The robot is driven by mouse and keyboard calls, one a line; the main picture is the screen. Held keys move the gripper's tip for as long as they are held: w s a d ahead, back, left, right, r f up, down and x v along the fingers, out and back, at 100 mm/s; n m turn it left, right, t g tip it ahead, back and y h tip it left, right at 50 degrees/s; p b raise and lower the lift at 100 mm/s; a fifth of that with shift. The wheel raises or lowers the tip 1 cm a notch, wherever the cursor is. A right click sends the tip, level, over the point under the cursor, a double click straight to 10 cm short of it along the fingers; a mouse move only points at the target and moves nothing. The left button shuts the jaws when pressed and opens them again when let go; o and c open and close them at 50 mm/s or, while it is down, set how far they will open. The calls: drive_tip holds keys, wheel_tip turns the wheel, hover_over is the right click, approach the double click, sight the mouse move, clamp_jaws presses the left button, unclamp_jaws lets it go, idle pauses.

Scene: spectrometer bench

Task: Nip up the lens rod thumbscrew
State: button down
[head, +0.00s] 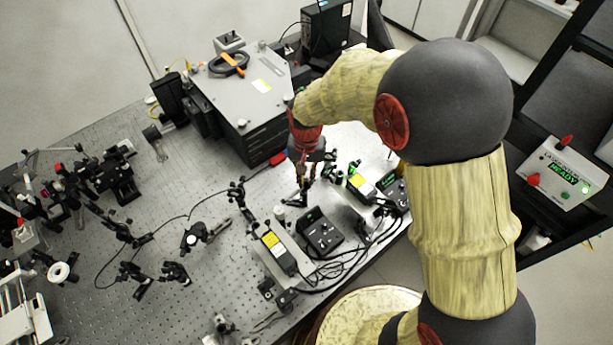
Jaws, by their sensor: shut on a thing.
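My gripper (303,185) points down over the optical bench (210,255), in front of the large dark instrument box. Its fingers are shut on a small part at the top of a dark post assembly, which fits the lens rod thumbscrew. The thumbscrew itself is too small and too covered by the fingers to make out. The lens rod cannot be told apart from the gripper and the dark mounts around it.
The large instrument box (251,85) stands close behind my gripper. A black control box (320,232), yellow-labelled modules (278,252) and loose cables crowd the front. Several optic mounts stand to the left, with bare breadboard among them. A panel reading READY (562,174) is at right.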

sight(306, 179)
idle(0.4)
drive_tip(key=c, duration=1.8)
unclamp_jaws()
wheel_tip(306, 179, up, 12)
drive_tip(key=shift+r, duration=0.1)
